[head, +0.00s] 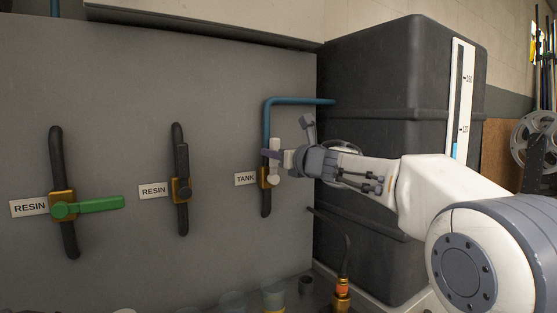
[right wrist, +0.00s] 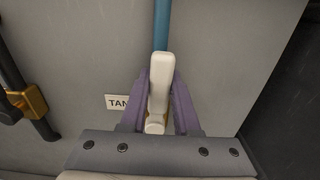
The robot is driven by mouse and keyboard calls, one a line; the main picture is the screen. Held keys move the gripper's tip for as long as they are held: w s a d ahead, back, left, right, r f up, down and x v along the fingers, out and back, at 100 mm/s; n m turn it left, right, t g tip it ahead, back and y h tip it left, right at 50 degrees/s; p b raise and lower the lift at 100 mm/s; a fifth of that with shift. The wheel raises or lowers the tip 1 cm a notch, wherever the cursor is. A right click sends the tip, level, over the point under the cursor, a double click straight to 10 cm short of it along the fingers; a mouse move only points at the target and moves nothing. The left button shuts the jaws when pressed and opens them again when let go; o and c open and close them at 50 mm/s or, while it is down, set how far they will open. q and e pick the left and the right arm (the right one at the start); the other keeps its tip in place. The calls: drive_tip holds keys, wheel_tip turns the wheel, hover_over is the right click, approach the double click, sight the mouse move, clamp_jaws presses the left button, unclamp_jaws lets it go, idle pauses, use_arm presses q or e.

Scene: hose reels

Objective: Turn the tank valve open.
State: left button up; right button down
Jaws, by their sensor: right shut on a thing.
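The tank valve has a white lever handle (head: 274,158) on a brass body (head: 263,177), beside the TANK label (head: 246,179). A blue pipe (head: 267,122) rises from it and bends right to the dark tank. The handle stands upright, in line with the pipe. My right gripper (head: 272,155) reaches in from the right and is shut on the handle. In the right wrist view its purple fingers (right wrist: 160,103) lie on both sides of the white handle (right wrist: 160,82). The fingers partly hide the brass body. My left gripper is not in view.
To the left are a resin valve with a dark upright handle (head: 183,172) and one with a green sideways handle (head: 100,204). The large dark tank (head: 385,75) with a level gauge (head: 459,100) stands behind my right arm. Several vessels (head: 273,294) stand below.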

drive_tip(key=shift+s+a, duration=0.1)
drive_tip(key=shift+a, duration=0.05)
idle(0.4)
drive_tip(key=c, duration=0.6)
unclamp_jaws()
drive_tip(key=shift+f, duration=0.1)
drive_tip(key=shift+c, duration=0.2)
drive_tip(key=b+v, duration=0.2)
drive_tip(key=v, duration=0.8)
drive_tip(key=shift+s, duration=0.15)
